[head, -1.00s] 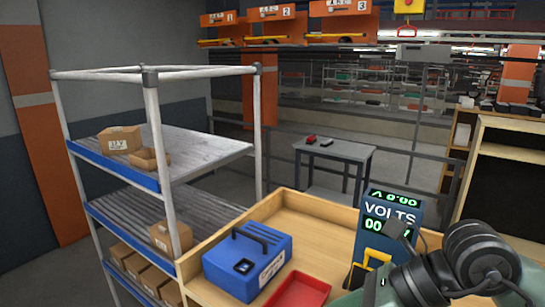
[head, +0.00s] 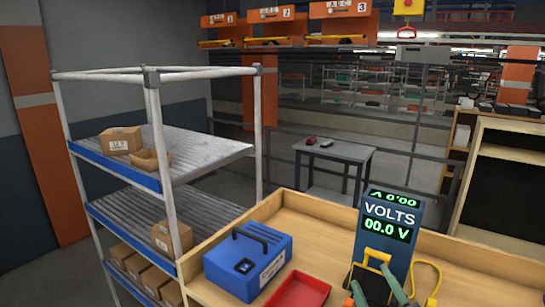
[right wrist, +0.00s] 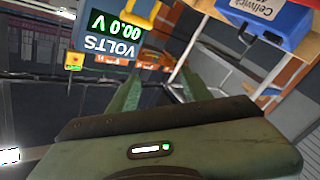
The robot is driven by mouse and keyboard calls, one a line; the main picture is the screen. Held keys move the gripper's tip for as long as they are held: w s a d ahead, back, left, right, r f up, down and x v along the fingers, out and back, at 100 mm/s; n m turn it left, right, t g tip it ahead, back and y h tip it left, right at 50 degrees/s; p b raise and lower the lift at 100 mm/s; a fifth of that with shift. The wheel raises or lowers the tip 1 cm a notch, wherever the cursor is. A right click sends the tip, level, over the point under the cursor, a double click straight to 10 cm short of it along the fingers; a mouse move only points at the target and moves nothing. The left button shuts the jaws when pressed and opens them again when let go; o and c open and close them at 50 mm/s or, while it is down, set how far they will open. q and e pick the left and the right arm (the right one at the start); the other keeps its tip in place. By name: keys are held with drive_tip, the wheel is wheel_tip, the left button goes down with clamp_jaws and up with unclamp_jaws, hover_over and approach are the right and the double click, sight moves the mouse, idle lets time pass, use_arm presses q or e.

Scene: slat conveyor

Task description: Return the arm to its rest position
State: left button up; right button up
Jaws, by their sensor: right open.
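My right gripper (head: 375,288) shows at the bottom edge of the head view, just in front of the blue voltmeter (head: 392,222). Only its green fingers show there; the rest of the arm is out of view. In the right wrist view the two fingers (right wrist: 158,85) stand apart with nothing held between them. The voltmeter also shows upside down in that view (right wrist: 115,30), and its display reads 00.0 V. I cannot tell whether the fingers touch it. My left gripper is in neither view.
A wooden-sided bench (head: 460,250) holds the voltmeter, a blue case (head: 240,272) and a red tray (head: 285,291). A metal shelf rack (head: 200,147) with cardboard boxes stands at left. A grey table (head: 345,150) stands behind.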

drive_tip(key=s+d+f+m+g, duration=0.1)
drive_tip(key=s+f+g, duration=0.1)
drive_tip(key=f, duration=0.4)
drive_tip(key=s+d+f+m+g+h, duration=0.1)
drive_tip(key=s+f+g, duration=0.2)
drive_tip(key=f, duration=0.2)
drive_tip(key=s+d+f+m+g+h, duration=0.1)
drive_tip(key=s+f+m+g, duration=0.1)
drive_tip(key=f, duration=0.4)
drive_tip(key=shift+s+f+g, duration=0.3)
drive_tip(key=shift+s, duration=0.5)
drive_tip(key=s+a+f+m+g+y, duration=0.1)
drive_tip(key=s+f+g, duration=0.35)
drive_tip(key=s, duration=0.35)
drive_tip(key=s+a+f+m+g, duration=0.1)
drive_tip(key=s+f+g, duration=0.2)
drive_tip(key=s+f, duration=0.35)
wheel_tip(320, 180, down, 32)
drive_tip(key=s+g+b, duration=0.1)
drive_tip(key=s+b, duration=0.2)
drive_tip(key=b, duration=0.3)
drive_tip(key=s+d+f+g+b, duration=0.1)
drive_tip(key=s+d+f+b, duration=0.2)
drive_tip(key=s+f, duration=1.3)
wheel_tip(320, 180, down, 4)
drive_tip(key=shift+s+d+r+n+b, duration=0.15)
drive_tip(key=shift+r+n+b, duration=0.15)
drive_tip(key=shift+b, duration=0.2)
